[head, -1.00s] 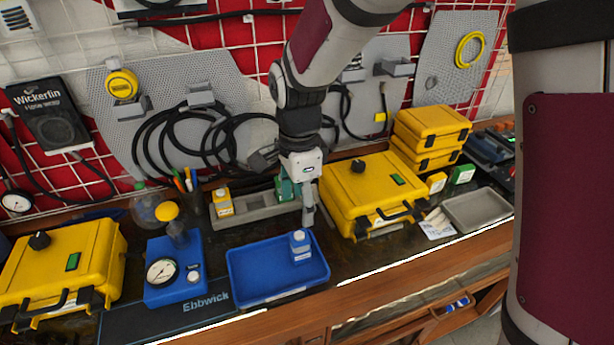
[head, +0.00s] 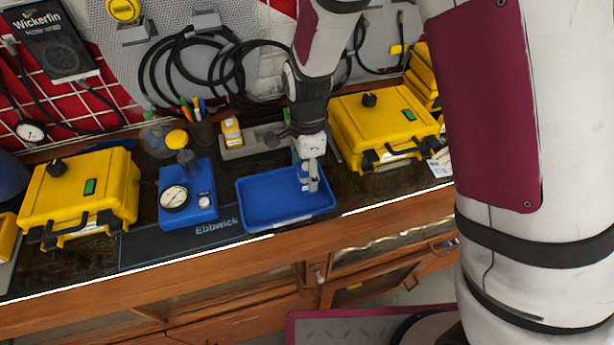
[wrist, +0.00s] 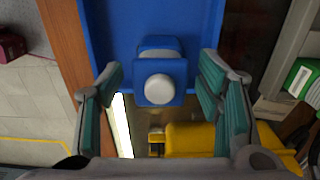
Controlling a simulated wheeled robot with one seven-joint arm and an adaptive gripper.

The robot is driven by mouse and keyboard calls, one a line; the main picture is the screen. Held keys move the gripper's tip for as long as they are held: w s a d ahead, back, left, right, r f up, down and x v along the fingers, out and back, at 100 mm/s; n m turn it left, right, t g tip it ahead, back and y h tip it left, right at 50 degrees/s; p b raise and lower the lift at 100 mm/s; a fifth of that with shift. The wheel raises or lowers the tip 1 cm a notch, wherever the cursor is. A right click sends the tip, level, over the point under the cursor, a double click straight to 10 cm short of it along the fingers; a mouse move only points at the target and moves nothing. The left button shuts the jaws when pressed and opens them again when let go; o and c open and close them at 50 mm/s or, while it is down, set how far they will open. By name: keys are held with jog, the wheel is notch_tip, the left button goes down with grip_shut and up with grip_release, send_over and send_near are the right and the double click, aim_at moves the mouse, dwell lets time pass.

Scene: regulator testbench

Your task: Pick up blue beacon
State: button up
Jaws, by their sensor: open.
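The blue beacon (wrist: 158,88) has a square blue body and a round white top in the wrist view. It stands in the blue tray (wrist: 97,35), whose floor and front edge show around it. The tray also shows in the head view (head: 262,220). My gripper (wrist: 162,88) is open, with one finger on each side of the beacon and a gap on both sides. In the head view my gripper (head: 311,184) reaches down over the tray's right part and largely hides the beacon.
A blue gauge unit (head: 187,200) stands left of the tray. Yellow cases stand at the left (head: 82,190) and behind right (head: 385,130). A grey holder (head: 262,140) with a yellow item is behind the tray. The wooden bench edge (head: 190,258) runs in front.

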jog(key=shift+f, duration=1.2)
jog(key=c, duration=1.3)
jog(key=shift+r, duration=0.2)
